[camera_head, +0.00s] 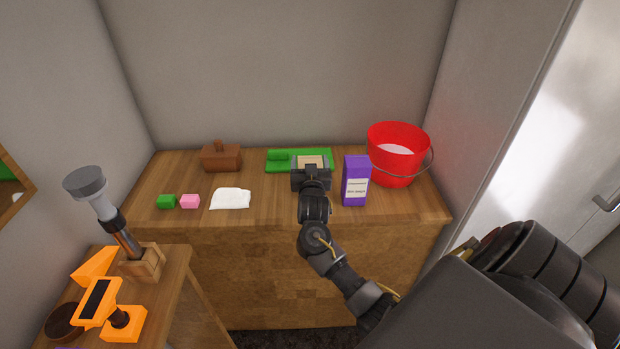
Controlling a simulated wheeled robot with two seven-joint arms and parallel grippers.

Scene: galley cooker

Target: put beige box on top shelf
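The beige box (311,160) is at the back middle of the wooden counter, in front of a green cloth or mat (284,157). My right gripper (311,166) reaches it from the front, with one dark finger at each side of the box. The box fills most of the gap, but I cannot tell whether the fingers press on it or whether it rests on the counter. The gripper hides its front and lower part. My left gripper is not in view. I see no shelf that I can name as the top shelf.
A purple carton (356,181) stands close right of my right gripper, with a red bucket (397,154) behind it. An orange device (98,296) stands on the lower-left cabinet.

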